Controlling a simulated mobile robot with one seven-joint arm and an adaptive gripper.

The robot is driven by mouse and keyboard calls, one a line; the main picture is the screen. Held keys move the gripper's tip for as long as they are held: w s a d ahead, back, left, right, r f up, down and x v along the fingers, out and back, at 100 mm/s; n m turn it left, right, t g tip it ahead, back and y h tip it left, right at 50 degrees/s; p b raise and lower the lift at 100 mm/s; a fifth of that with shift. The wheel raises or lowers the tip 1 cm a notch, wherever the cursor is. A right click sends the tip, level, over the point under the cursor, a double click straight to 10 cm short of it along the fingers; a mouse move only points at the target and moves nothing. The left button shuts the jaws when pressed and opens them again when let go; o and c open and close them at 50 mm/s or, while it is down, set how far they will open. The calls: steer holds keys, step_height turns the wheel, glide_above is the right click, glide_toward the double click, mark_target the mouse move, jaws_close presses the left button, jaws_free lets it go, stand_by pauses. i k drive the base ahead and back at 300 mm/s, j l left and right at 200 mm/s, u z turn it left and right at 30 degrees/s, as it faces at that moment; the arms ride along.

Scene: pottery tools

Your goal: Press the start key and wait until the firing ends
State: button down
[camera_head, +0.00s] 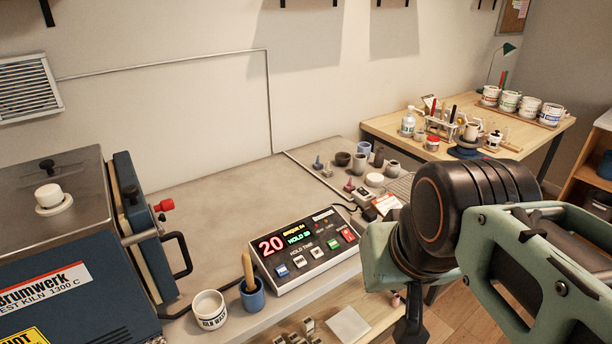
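The kiln controller (305,262) is a sloped white box with a dark face on the grey worktop. Its display (283,240) shows a large red 20, an amber line that seems to read BISQUE, and a green HOLD line. Along its front are a blue key (282,271), two white keys, a green key (333,244) and a red key (347,235). Their labels are too small to read. The blue kiln (60,290) stands at left. My arm fills the right side; my gripper (410,322) seems to point down, right of the controller and apart from it. Its fingers are not clear.
A white cup (209,310) and a blue cup (252,295) with a wooden handle stand left of the controller. Small pots and cones stand behind it. A wooden table (520,130) with jars is at back right. The worktop behind the controller is mostly clear.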

mark_target(333, 244)
steer(key=j+z, duration=0.4)
steer(key=j, duration=0.2)
steer(key=j+z, duration=0.4)
steer(key=j, duration=0.2)
steer(key=k+l+u, duration=0.35)
steer(key=i+j+z, duration=0.35)
steer(key=k, duration=0.05)
